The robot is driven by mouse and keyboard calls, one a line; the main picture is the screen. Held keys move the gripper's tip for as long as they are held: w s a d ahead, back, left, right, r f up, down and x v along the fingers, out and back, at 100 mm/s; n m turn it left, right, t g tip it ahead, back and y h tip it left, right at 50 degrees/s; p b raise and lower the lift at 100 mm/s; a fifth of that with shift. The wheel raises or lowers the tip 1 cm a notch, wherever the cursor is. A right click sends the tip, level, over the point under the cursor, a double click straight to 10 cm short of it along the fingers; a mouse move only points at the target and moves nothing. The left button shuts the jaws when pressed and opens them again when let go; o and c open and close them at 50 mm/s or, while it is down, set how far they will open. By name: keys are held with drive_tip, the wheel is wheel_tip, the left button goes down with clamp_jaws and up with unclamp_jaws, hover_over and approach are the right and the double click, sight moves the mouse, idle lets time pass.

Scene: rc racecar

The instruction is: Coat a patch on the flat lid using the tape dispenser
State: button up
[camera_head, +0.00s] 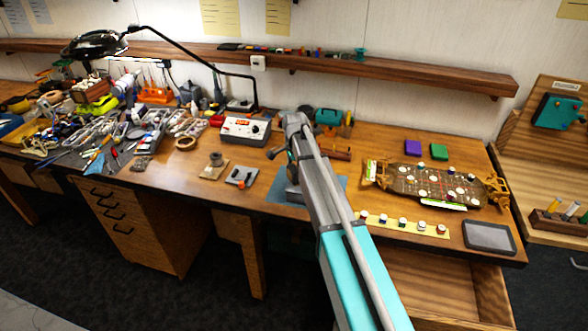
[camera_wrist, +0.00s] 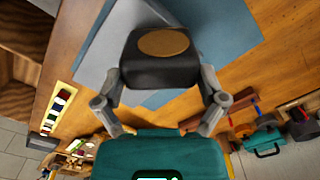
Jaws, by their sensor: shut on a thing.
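My gripper (camera_wrist: 162,76) is shut on a dark block with a tan oval on its top face, which looks like the tape dispenser (camera_wrist: 160,72). One finger lies on each side of it in the wrist view. Beyond the block is a pale grey flat surface, probably the flat lid (camera_wrist: 112,46), on a blue mat (camera_wrist: 222,30). The block overlaps the grey surface in this view; I cannot tell whether they touch. In the head view my arm covers most of the gripper and block.
A brown chassis board (camera_head: 425,183) and a strip of small jars (camera_head: 402,224) are to the right. A white control box (camera_head: 244,130) and cluttered tools (camera_head: 110,135) are to the left. A drawer (camera_head: 440,285) stands open at front right.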

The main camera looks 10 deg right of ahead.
drive_tip(key=shift+s+d+r, duration=0.2)
drive_tip(key=shift+s+d, duration=0.2)
drive_tip(key=shift+d, duration=0.4)
drive_tip(key=shift+s+d, duration=0.2)
drive_tip(key=shift+d, duration=0.8)
drive_tip(key=shift+a, duration=0.15)
drive_tip(key=shift+w+a, duration=0.25)
drive_tip(key=shift+a, duration=0.3)
drive_tip(key=shift+w+a, duration=0.3)
drive_tip(key=shift+a, duration=0.6)
drive_tip(key=r+p, duration=0.4)
drive_tip(key=shift+w+a+r, duration=0.15)
drive_tip(key=shift+a+r, duration=0.05)
drive_tip(key=shift+a, duration=0.2)
wheel_tip(320, 180, up, 3)
drive_tip(key=p, duration=0.3)
drive_tip(key=shift+f, duration=0.25)
drive_tip(key=shift+f+b, duration=2.8)
